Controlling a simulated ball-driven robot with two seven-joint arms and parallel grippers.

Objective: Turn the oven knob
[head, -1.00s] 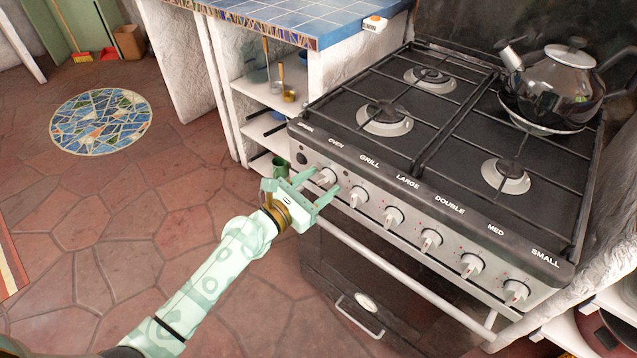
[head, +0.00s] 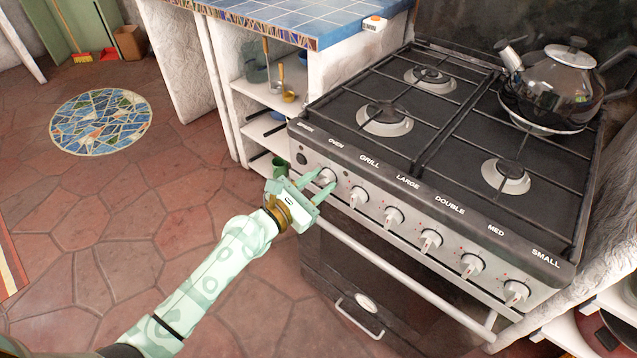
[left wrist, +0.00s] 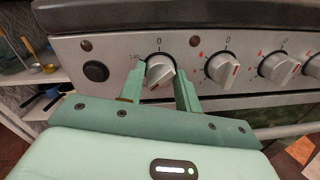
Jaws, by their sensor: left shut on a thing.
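The oven knob (head: 326,177) is the leftmost round knob on the stove's front panel, below the word OVEN. My left gripper (head: 318,185) is at this knob, its two pale green fingers on either side of it. In the left wrist view the oven knob (left wrist: 160,73) sits between the fingertips of my left gripper (left wrist: 160,80), which is shut on it. The knob's pointer mark is at its lower left there, and a 0 is printed above it. My right gripper is not in view.
More knobs (head: 393,216) run along the panel to the right. The oven door handle (head: 410,280) lies below them. A black button (left wrist: 96,71) is left of the oven knob. A kettle (head: 560,85) stands on a back burner. A shelf unit (head: 240,125) adjoins the stove's left side.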

